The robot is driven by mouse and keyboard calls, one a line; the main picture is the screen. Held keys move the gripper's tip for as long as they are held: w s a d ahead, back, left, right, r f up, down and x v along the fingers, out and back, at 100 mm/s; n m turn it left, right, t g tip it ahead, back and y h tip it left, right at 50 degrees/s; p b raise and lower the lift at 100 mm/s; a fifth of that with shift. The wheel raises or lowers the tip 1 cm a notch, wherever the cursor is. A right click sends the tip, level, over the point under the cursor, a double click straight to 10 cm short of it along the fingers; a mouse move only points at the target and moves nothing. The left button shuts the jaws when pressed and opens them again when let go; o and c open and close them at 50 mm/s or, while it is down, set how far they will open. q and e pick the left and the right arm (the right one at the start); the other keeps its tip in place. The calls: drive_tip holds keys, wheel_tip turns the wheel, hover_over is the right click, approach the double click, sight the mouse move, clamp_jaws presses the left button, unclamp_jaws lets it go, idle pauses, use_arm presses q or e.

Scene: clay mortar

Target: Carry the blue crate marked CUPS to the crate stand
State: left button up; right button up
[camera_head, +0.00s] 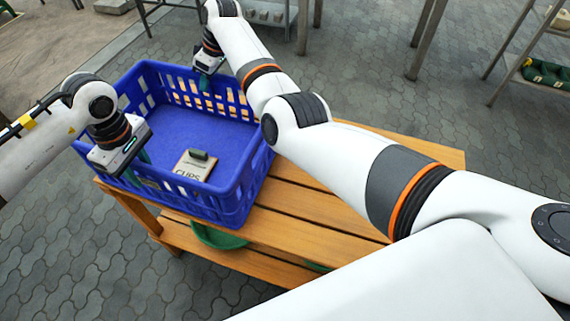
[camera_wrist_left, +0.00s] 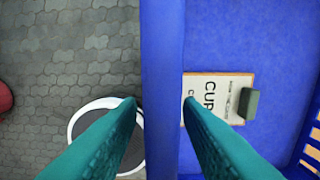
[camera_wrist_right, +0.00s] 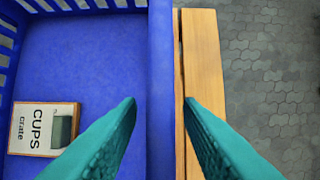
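The blue crate (camera_head: 235,205) stands on a slatted wooden table. A card reading CUPS (camera_head: 194,166) lies inside it; the card also shows in the left wrist view (camera_wrist_left: 208,88) and right wrist view (camera_wrist_right: 38,125). My left gripper (camera_head: 138,167) is at the crate's left wall, its open green fingers on either side of the rim (camera_wrist_left: 163,60). My right gripper (camera_head: 205,82) is at the opposite, far wall, its open fingers on either side of that rim (camera_wrist_right: 160,70). Finger contact with the walls cannot be told. I cannot identify the crate stand.
The wooden table (camera_head: 320,205) has bare slats right of the crate, partly under my right arm. A green bowl (camera_head: 215,237) sits on its lower shelf. A rack (camera_head: 510,62) with green items stands at far right. A white-rimmed round container (camera_wrist_left: 75,122) is on the paving.

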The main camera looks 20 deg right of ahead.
use_arm(q)
wheel_tip(320, 180, up, 12)
drive_tip(key=shift+f, duration=0.15)
use_arm(e)
drive_tip(key=shift+s+d+r, duration=0.1)
drive_tip(key=shift+d+r, duration=0.05)
drive_tip(key=shift+r, duration=0.4)
drive_tip(key=v, duration=1.1)
drive_tip(key=shift+s+f, duration=0.1)
use_arm(q)
drive_tip(key=shift+r, duration=0.2)
